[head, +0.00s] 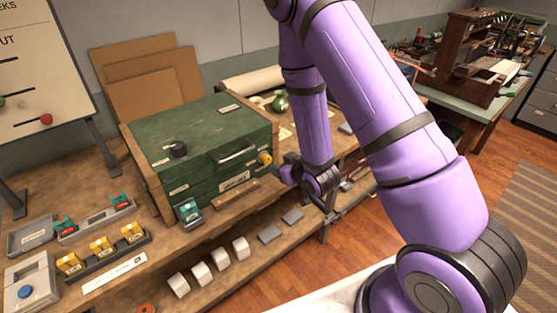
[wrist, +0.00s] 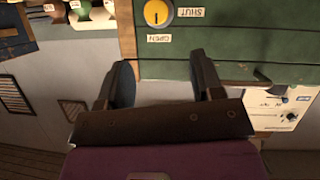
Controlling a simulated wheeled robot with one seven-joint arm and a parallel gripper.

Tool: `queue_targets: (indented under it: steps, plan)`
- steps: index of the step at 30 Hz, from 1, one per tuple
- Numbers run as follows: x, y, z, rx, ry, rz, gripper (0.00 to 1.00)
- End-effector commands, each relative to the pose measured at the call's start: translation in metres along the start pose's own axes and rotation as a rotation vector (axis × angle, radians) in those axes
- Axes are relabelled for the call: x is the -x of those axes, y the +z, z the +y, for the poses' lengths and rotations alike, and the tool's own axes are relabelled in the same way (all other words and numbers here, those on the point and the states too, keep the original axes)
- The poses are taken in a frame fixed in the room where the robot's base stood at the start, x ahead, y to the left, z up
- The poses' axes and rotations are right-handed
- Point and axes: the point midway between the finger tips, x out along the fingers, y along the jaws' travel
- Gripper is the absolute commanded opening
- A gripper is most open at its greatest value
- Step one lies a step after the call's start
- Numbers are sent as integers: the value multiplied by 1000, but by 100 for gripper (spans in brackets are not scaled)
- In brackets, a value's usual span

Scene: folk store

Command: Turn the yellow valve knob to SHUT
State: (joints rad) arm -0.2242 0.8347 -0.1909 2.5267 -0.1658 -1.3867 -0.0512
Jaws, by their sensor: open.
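The yellow valve knob (head: 264,158) is on the right part of the green box (head: 190,135). In the wrist view the knob (wrist: 156,12) is at the top edge, partly cut off, with a slot or mark on its face. A SHUT label (wrist: 188,12) is right of it and an OPEN label (wrist: 159,38) below it, both upside down in this view. My gripper (head: 276,167) is close to the knob in the head view. In the wrist view the gripper (wrist: 162,72) is open and empty, its fingers apart from the knob.
White blocks (head: 201,272) lie on the lower shelf. Wooden floor is free at right.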

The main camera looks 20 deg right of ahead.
Motion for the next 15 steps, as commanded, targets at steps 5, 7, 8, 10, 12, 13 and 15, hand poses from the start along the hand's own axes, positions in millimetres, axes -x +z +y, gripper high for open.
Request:
queue_targets:
  steps: [5,7,8,10,12,13,15]
  plan:
    - [-1,13,-5,9,-11,23,61]
    - [-3,13,-6,10,-12,27,61]
    - [-5,13,-6,10,-12,29,61]
    - [-10,13,-6,11,-12,30,61]
    - [-20,12,-6,11,-12,29,61]
    - [-24,12,-6,11,-12,29,61]
    - [-37,12,-6,11,-12,29,61]
